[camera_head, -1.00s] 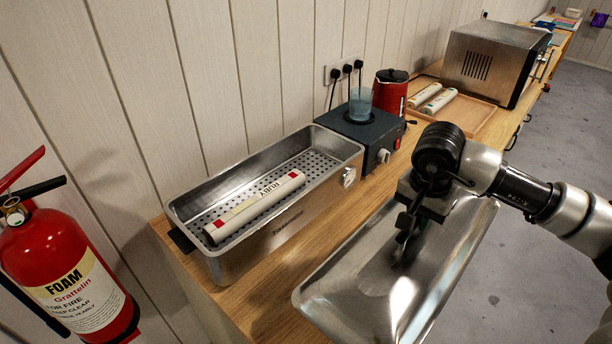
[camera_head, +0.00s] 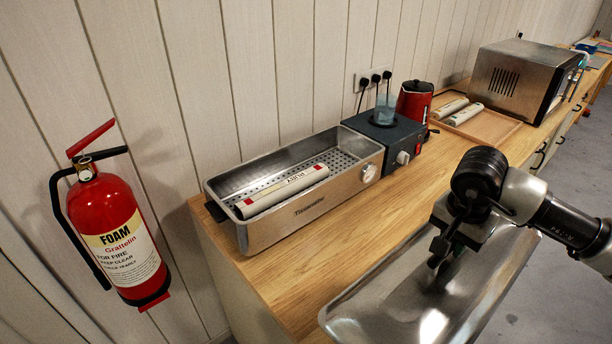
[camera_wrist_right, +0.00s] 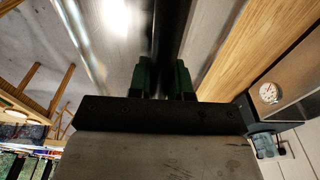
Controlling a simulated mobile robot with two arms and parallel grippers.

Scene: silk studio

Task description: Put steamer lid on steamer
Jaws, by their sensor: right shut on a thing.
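The steamer (camera_head: 305,208) is a long metal box on the wooden counter, open at the top. A white roll with red ends (camera_head: 284,191) lies on its perforated floor. The steamer lid (camera_head: 375,311) is a shiny metal tray-like cover in front and to the right of the steamer, apart from it. My right gripper (camera_head: 440,264) is shut on the lid at its top middle. In the right wrist view the gripper's green fingers (camera_wrist_right: 164,78) close on a dark handle over the lid's grey surface (camera_wrist_right: 215,30). My left gripper is not in view.
A dark heater box (camera_head: 392,140) with a blue cup (camera_head: 385,108) adjoins the steamer's right end. A red kettle (camera_head: 415,103), wooden tray (camera_head: 484,128) and metal oven (camera_head: 518,80) stand beyond. A fire extinguisher (camera_head: 112,232) hangs at left. Counter before the steamer is clear.

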